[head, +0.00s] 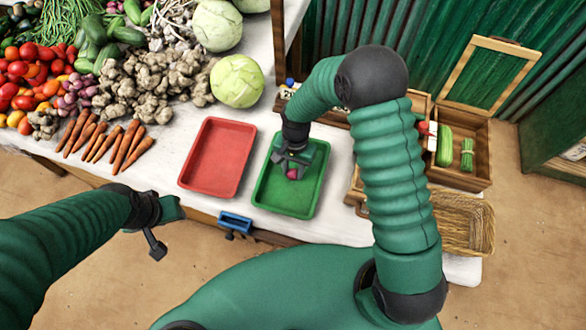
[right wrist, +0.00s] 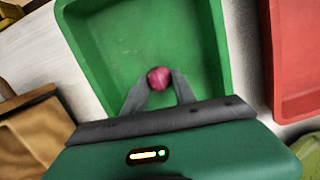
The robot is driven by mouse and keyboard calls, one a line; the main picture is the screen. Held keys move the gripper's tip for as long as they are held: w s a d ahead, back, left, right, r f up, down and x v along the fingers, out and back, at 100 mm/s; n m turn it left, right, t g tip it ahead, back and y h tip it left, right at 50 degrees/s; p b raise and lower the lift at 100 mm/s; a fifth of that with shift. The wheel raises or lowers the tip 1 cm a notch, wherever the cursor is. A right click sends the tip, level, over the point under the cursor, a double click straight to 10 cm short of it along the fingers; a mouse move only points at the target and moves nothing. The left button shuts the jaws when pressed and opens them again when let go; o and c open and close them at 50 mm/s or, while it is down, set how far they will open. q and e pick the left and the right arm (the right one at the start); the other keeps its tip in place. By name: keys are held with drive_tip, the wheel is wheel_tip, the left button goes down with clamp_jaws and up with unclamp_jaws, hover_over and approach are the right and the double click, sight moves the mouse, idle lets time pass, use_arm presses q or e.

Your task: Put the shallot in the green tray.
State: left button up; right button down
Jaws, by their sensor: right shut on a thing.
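The shallot (head: 292,174) is a small round purple-red bulb. My right gripper (head: 291,168) is shut on it, over the green tray (head: 285,205). In the right wrist view the shallot (right wrist: 159,79) sits between the two fingertips, with the green tray (right wrist: 205,60) behind it. I cannot tell whether the shallot touches the tray floor. The rest of the tray that shows is empty. My left gripper (head: 165,232) hangs at the lower left, in front of the table's edge; its jaws are not clear.
An empty red tray (head: 217,160) lies left of the green one. Carrots (head: 105,143), ginger (head: 150,80) and a cabbage (head: 237,81) lie further left. A wooden crate (head: 470,150) and a wicker basket (head: 465,222) stand to the right. A blue object (head: 235,222) is at the table's front edge.

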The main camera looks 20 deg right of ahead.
drive_tip(key=shift+f, duration=0.15)
drive_tip(key=c, duration=1)
unclamp_jaws()
